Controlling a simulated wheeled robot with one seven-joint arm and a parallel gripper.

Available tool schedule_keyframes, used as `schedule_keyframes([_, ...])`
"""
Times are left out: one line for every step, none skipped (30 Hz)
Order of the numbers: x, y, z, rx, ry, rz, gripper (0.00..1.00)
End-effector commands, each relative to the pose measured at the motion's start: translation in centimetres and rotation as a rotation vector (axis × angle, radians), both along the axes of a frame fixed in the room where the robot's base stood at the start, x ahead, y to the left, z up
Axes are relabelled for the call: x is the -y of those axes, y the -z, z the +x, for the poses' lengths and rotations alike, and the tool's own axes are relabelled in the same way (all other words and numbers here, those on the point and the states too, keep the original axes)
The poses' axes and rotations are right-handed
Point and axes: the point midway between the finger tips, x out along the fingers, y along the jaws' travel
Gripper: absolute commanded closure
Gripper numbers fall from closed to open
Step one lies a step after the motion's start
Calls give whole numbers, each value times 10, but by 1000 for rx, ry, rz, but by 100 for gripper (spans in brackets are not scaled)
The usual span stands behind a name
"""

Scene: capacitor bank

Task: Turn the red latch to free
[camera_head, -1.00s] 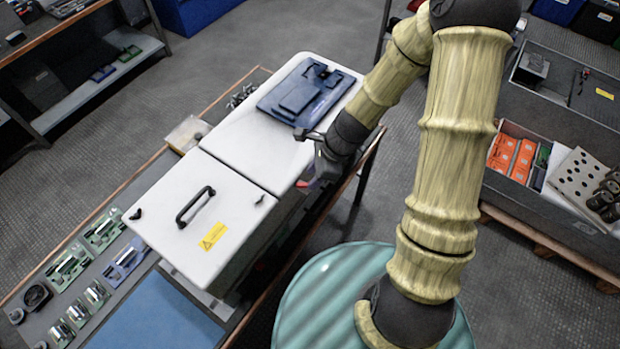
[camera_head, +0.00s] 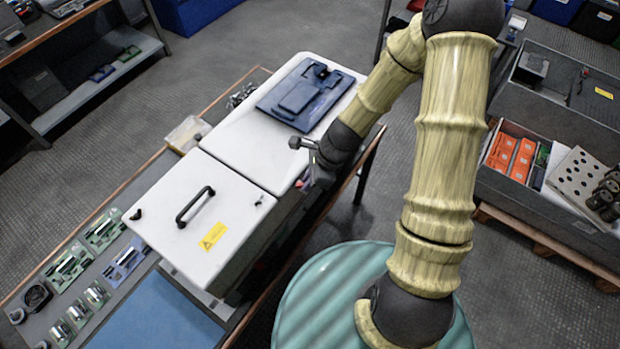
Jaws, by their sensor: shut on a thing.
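The red latch (camera_head: 299,184) shows only as a small reddish patch on the side of the white-lidded cabinet (camera_head: 232,150), just below the lid edge. My gripper (camera_head: 314,180) is at that side, pointing down, and is shut on the latch. The fingertips and most of the latch are hidden or too small to make out, so the latch's angle cannot be told.
A dark blue panel (camera_head: 305,95) lies on the far lid. The near lid carries a black handle (camera_head: 195,206) and a yellow label (camera_head: 213,236). Several small parts lie on the bench at left. An open grey crate (camera_head: 540,185) stands at right.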

Motion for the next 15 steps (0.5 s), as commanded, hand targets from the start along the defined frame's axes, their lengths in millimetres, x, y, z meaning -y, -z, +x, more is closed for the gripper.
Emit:
schedule_keyframes([0, 0, 0, 1, -2, 0, 100])
schedule_keyframes([0, 0, 0, 1, -4, 0, 100])
schedule_keyframes([0, -1, 0, 1, -8, 0, 100])
schedule_keyframes([0, -1, 0, 1, -12, 0, 100])
schedule_keyframes([0, -1, 1, 1, -17, 0, 100])
schedule_keyframes([0, -1, 1, 1, -26, 0, 100])
schedule_keyframes([0, -1, 1, 0, -34, 0, 100])
schedule_keyframes([0, -1, 1, 0, -42, 0, 100])
schedule_keyframes([0, -2, 1, 0, -56, -1, 100])
schedule_keyframes([0, -2, 1, 1, -68, -1, 100])
schedule_keyframes([0, -2, 1, 0, -81, 0, 100])
schedule_keyframes([0, -2, 2, 0, -100, 0, 100])
schedule_keyframes([0, -2, 2, 1, -117, -1, 100])
schedule_keyframes([0, -2, 2, 1, -136, -1, 100])
schedule_keyframes([0, -2, 2, -1, -160, 0, 100])
